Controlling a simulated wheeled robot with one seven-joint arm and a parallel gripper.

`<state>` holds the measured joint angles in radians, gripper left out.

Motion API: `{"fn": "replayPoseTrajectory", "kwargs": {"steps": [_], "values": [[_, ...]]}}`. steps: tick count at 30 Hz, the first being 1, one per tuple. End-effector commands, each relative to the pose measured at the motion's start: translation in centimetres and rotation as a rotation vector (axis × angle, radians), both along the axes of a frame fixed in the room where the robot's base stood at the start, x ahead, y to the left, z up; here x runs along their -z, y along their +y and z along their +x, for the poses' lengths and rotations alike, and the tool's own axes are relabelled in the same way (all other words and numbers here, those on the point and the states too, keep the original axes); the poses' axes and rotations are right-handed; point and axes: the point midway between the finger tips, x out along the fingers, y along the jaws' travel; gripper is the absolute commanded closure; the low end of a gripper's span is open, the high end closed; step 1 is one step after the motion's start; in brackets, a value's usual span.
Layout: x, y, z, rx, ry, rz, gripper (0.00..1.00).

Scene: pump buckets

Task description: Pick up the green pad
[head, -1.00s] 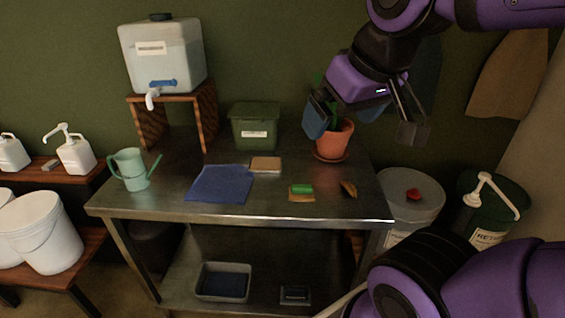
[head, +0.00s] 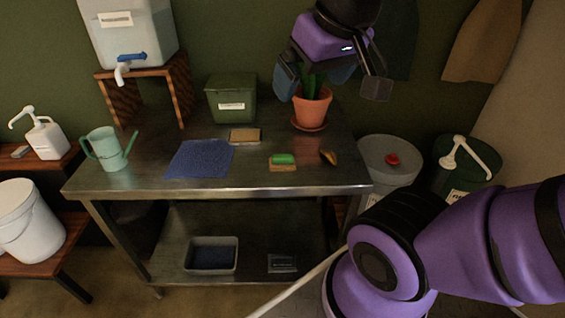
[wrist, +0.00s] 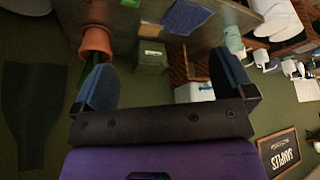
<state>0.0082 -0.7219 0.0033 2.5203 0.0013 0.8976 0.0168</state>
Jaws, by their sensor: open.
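The green pad (head: 283,158) lies on top of a small tan block (head: 283,168) near the front right of the metal table (head: 130,184). My gripper (head: 330,86) is open and empty in the head view, up in front of the potted plant and well above and behind the pad. In the wrist view my gripper's two blue-grey fingers (wrist: 166,84) are spread wide with nothing between them.
A terracotta pot (head: 311,108) with a plant stands at the table's back right, close to my gripper. A green bin (head: 231,99), a tan sponge (head: 245,135), a blue cloth (head: 201,158), a brown piece (head: 328,156) and a watering can (head: 107,150) are also on the table.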

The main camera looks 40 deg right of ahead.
Motion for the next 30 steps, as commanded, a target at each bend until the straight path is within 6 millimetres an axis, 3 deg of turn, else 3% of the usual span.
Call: {"fn": "replayPoseTrajectory", "kwargs": {"steps": [8,14,23,30], "values": [[1.9,-1.5,6.3,0.106,0.091,0.02,0.0],[4.5,-3.0,11.0,0.188,0.155,0.036,0.0],[10.2,-5.9,17.4,0.311,0.25,0.064,0.0],[16.2,-8.5,21.4,0.409,0.325,0.089,0.0]]}}
